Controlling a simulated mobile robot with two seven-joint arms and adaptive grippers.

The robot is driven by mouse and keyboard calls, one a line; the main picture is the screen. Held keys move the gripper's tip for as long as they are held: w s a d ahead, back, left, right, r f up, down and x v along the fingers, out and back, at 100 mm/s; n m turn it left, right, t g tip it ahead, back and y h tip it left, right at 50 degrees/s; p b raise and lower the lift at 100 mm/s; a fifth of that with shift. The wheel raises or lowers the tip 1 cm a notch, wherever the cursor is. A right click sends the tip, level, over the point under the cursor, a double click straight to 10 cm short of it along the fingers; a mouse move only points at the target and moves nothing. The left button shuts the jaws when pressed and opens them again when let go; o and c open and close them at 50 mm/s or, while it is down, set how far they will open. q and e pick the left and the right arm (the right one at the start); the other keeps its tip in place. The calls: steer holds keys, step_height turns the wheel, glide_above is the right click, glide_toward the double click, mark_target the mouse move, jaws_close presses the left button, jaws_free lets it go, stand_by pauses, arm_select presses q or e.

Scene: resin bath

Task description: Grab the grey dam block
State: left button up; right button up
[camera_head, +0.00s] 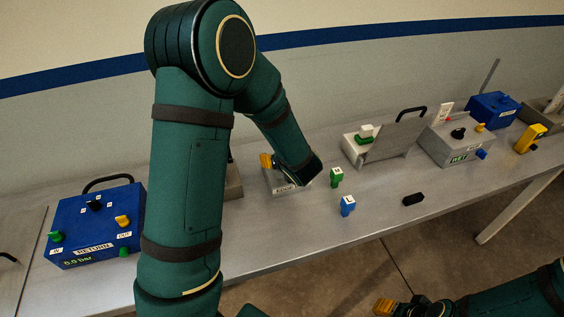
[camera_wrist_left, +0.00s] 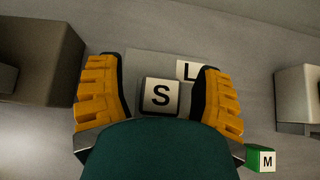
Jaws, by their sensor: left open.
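In the left wrist view a small grey block (camera_wrist_left: 160,97) with a pale face lettered S sits between the two orange fingers of my left gripper (camera_wrist_left: 158,100). The fingers are open, with a gap on both sides of the block. It stands on or over a flat grey plate (camera_wrist_left: 148,62) with a white label, partly hidden, showing an L. In the head view my left gripper (camera_head: 284,170) is low over the labelled grey plate (camera_head: 277,180), and I cannot make out the block there. My right gripper (camera_head: 398,306) is at the bottom edge, away from the bench; its jaw state is unclear.
A green block (camera_head: 336,178) and a blue block (camera_head: 347,207) stand right of the plate. A black piece (camera_head: 413,199) lies near the front edge. A blue RETURN box (camera_head: 95,228) is at left; grey boxes (camera_head: 462,138) stand at right.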

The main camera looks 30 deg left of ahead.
arm_select(q)
jaws_close()
steer(key=shift+r, duration=0.1)
stand_by(0.3)
